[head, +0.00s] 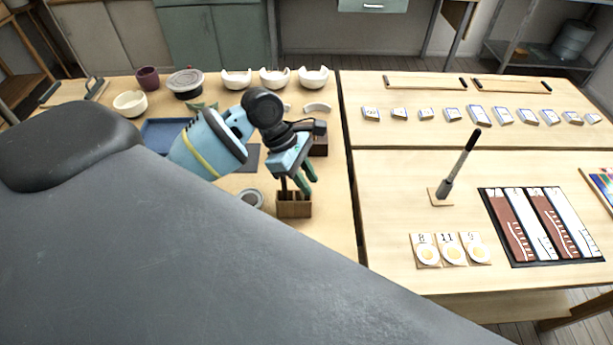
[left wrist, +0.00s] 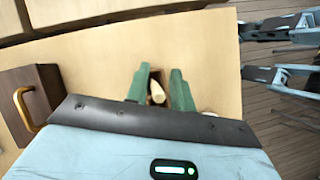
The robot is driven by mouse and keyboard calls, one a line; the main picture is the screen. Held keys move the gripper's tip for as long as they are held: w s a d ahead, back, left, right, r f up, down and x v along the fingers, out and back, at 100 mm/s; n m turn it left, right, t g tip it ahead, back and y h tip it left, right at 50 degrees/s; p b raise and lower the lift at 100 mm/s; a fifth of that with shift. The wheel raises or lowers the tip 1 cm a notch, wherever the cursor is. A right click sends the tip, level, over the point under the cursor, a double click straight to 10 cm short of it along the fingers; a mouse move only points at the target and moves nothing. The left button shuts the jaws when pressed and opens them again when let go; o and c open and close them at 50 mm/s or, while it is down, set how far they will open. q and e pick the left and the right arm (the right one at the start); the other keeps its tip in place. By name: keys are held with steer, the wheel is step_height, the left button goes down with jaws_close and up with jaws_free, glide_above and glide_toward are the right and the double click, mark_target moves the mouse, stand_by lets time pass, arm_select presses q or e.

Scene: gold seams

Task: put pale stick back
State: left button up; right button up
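My left gripper (head: 298,178) points down at a small brown wooden holder (head: 294,207) with upright slots, on the left table. In the left wrist view its green fingers (left wrist: 160,86) stand apart. A pale, round-tipped stick (left wrist: 157,93) shows between them, with a visible gap on the right finger's side. Brown holder wood (left wrist: 158,75) shows just behind the stick. The stick's lower end is hidden, so I cannot tell how deep it sits in the holder. The stick is not clear in the head view.
A dark wooden block (left wrist: 32,98) with a brass handle stands near the holder. A small round grey dish (head: 251,198) is left of the holder. A blue tray (head: 160,135) and white bowls (head: 275,78) lie farther back. The right table has an upright dark-handled tool (head: 460,165).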

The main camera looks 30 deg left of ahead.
arm_select(q)
steer(key=shift+o, duration=0.5)
steer(key=shift+a+r, duration=0.1)
steer(key=shift+r, duration=0.15)
steer(key=v, duration=1.1)
steer(key=shift+r, duration=0.4)
steer(key=shift+s+f, duration=0.1)
steer(key=shift+f, duration=0.05)
